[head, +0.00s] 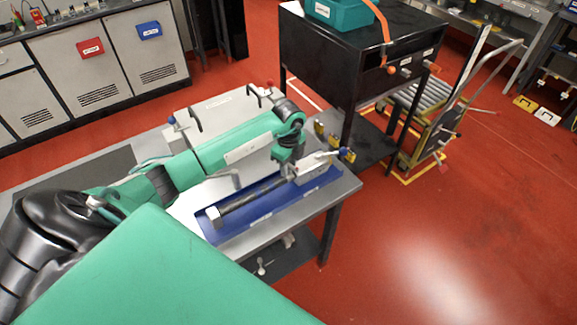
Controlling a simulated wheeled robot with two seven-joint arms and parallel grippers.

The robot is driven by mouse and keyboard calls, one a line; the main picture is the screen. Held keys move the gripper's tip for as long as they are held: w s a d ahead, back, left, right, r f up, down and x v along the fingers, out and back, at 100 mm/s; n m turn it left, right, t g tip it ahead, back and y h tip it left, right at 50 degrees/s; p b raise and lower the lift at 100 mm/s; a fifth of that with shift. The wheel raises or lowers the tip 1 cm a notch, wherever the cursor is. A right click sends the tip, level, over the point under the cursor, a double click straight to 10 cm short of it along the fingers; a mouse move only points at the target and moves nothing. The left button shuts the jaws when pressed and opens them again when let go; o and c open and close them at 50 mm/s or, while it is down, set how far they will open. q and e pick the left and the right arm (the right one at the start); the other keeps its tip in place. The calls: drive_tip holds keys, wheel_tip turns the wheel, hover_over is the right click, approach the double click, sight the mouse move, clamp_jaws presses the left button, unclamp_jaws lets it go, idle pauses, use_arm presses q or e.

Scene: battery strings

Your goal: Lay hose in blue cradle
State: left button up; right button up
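The hose (252,196) is a dark tube with a light grey block-like end at its left. It lies slantwise along the blue cradle (232,229), a flat blue tray on the grey table. My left gripper (307,172) is low at the hose's right end, over the right part of the cradle. The gripper and wrist cover that end, so I cannot tell whether the fingers are closed on it. I also cannot tell whether the hose rests on the cradle or is just above it. My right gripper is not in view.
The grey table (345,187) also holds a pale panel (228,108) with dark handles behind my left arm. A black cabinet (325,62) with a teal bin (340,13) stands behind the table. A cart (425,115) is farther right. Red floor is clear at right.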

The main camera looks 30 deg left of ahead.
use_arm(q)
wheel_tip(320, 180, up, 12)
drive_tip(key=b, duration=0.3)
drive_tip(key=shift+f, duration=0.25)
drive_tip(key=shift+f, duration=0.1)
